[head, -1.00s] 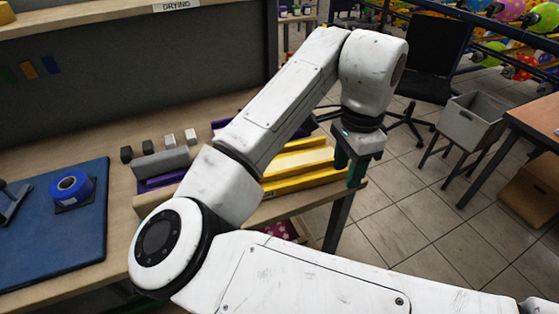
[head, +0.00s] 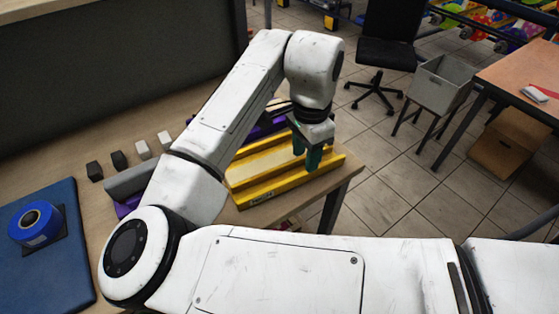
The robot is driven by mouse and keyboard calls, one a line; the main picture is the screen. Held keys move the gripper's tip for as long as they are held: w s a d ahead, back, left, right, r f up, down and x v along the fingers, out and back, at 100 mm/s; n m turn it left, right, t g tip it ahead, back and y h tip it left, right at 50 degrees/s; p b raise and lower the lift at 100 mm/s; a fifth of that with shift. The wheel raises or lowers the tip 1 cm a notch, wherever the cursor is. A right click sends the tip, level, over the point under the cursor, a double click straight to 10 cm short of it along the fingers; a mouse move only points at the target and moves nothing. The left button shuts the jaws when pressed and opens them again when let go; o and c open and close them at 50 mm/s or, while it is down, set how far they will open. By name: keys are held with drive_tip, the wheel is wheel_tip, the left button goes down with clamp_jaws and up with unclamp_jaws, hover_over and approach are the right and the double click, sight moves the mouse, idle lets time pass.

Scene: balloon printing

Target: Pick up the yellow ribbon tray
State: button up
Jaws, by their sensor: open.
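The yellow ribbon tray (head: 266,183) lies on the wooden table near its right end, with raised yellow side walls and a paler channel between them. My arm hides its left end. My gripper (head: 307,160) has green fingers pointing down over the right part of the tray. It is open, and I see nothing held in it. I cannot tell whether the fingers touch the tray.
Purple pieces (head: 258,131) lie behind the yellow tray. Small dark and white blocks (head: 119,160) and a grey bar (head: 133,180) stand to the left. A blue mat (head: 40,270) holds a blue roll (head: 36,223). A chair (head: 386,50) and grey bin (head: 441,80) stand right.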

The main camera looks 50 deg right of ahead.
sight(304, 173)
drive_tip(key=shift+s+a+f, duration=0.1)
drive_tip(key=shift+a+f, duration=0.05)
drive_tip(key=shift+f, duration=2.6)
clamp_jaws()
